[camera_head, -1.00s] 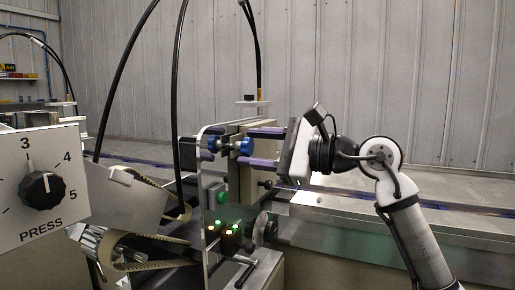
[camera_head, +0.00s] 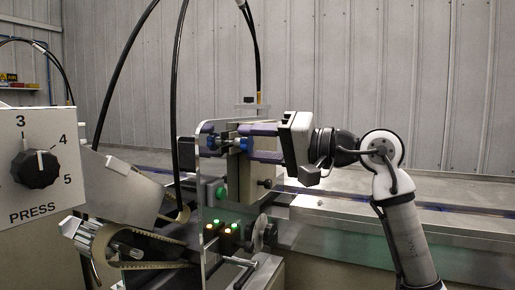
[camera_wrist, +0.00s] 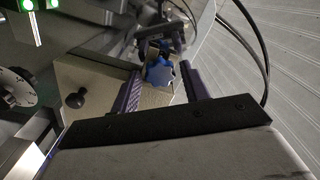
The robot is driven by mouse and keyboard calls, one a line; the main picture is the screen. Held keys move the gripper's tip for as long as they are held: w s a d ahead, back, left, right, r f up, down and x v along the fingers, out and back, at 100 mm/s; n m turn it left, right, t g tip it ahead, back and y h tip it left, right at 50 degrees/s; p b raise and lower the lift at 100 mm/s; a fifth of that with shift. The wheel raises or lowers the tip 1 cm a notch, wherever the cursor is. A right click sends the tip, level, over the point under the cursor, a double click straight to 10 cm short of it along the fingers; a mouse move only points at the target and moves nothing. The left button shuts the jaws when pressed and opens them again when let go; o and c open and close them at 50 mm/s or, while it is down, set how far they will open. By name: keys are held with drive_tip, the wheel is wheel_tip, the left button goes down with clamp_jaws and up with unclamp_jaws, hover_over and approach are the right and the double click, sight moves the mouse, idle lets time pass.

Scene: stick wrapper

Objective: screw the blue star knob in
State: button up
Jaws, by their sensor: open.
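The blue star knob (camera_wrist: 160,74) sits on a shaft at the machine's metal plate, between the two purple fingers of my gripper (camera_wrist: 160,86) in the wrist view. The fingers are open, one on each side of the knob, with a gap visible at least on the right side. In the head view my gripper (camera_head: 248,142) reaches in from the right, and its fingers partly hide the knob (camera_head: 243,145). A second blue knob (camera_head: 212,142) shows further left on the same shaft.
A clear upright plate (camera_head: 204,180) stands left of the knob. Below are a green button (camera_head: 221,194), lit switches (camera_head: 227,231) and a crank handle (camera_head: 245,270). Black cables (camera_head: 176,90) hang at the left. A PRESS dial (camera_head: 36,168) is in the left foreground.

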drive_tip(key=n, duration=0.4)
drive_tip(key=n+b, duration=0.1)
drive_tip(key=n, duration=0.2)
drive_tip(key=shift+n, duration=0.3)
drive_tip(key=shift+d+r, duration=0.1)
drive_tip(key=shift+r, duration=0.05)
drive_tip(key=shift+w, duration=0.1)
